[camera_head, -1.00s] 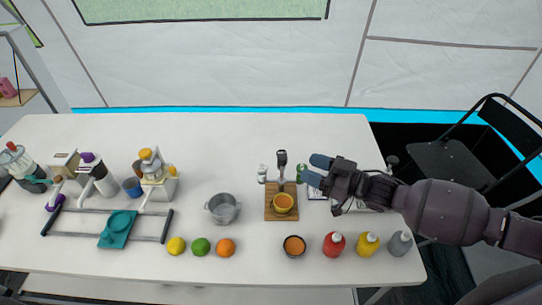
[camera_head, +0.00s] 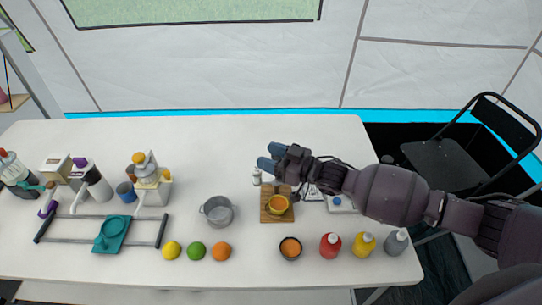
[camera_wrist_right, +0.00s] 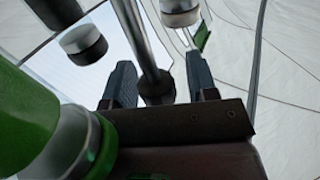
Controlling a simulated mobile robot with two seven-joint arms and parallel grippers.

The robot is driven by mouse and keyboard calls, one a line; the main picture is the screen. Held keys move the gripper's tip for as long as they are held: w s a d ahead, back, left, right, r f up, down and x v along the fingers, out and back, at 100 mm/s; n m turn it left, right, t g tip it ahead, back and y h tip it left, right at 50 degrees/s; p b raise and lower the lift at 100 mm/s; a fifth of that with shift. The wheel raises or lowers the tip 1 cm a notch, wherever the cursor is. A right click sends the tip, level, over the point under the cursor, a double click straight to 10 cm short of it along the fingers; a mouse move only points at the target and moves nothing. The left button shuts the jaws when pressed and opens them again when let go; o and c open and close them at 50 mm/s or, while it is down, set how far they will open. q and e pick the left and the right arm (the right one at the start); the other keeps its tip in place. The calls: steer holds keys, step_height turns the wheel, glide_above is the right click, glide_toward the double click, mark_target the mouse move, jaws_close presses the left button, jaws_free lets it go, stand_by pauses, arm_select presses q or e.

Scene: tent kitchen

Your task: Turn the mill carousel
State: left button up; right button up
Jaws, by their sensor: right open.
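The mill carousel shows in the right wrist view as a grey metal post (camera_wrist_right: 143,40) with mills around it. A large green mill (camera_wrist_right: 35,120) is close at the left. A dark-and-white mill (camera_wrist_right: 84,44) and another mill (camera_wrist_right: 180,10) are farther off. In the head view, my right gripper (camera_head: 268,156) hides most of the carousel; a small pale mill (camera_head: 257,177) shows beside it. My right gripper is open, its fingers on either side of the post in the wrist view; I cannot tell if they touch it. My left gripper is out of view.
A metal pot (camera_head: 217,211) stands left, an orange-filled bowl (camera_head: 290,248) in front, and red (camera_head: 330,246), yellow and grey bottles front right. The table's back middle is clear.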

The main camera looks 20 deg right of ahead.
steer(key=c, duration=0.9)
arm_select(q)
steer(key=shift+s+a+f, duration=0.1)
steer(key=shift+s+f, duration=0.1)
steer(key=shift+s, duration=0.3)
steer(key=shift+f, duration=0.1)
